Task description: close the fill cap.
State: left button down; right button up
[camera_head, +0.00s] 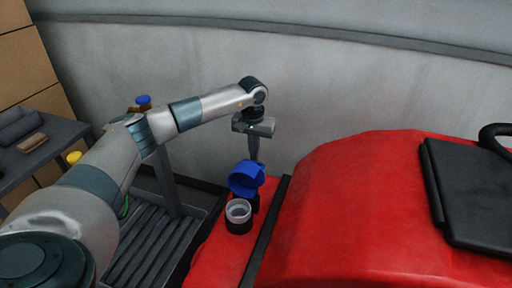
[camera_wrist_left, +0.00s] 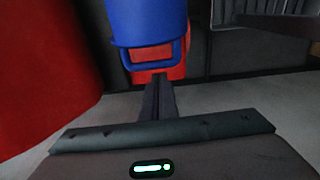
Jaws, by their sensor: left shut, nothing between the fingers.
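The blue fill cap (camera_head: 246,178) stands tilted open behind the fill neck (camera_head: 238,212), a short black pipe with a pale rim on the red machine. The neck's mouth is uncovered. My left gripper (camera_head: 254,158) points down just behind the cap, its fingers shut with nothing between them. In the left wrist view, the cap (camera_wrist_left: 148,22) with its blue loop is just beyond the fingertips (camera_wrist_left: 159,78). I cannot tell whether the fingertips touch it. The neck is hidden in that view. My right gripper is not in view.
The red scrubber body (camera_head: 350,200) rises to the right of the neck, with a black pad (camera_head: 470,195) on it. A dark slatted grate (camera_head: 155,245) lies on the left. A grey table (camera_head: 40,150) holds small items. A pale wall stands behind.

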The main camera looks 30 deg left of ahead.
pick_arm(q)
jog(key=shift+s+d+r, duration=0.1)
jog(key=shift+s, duration=0.25)
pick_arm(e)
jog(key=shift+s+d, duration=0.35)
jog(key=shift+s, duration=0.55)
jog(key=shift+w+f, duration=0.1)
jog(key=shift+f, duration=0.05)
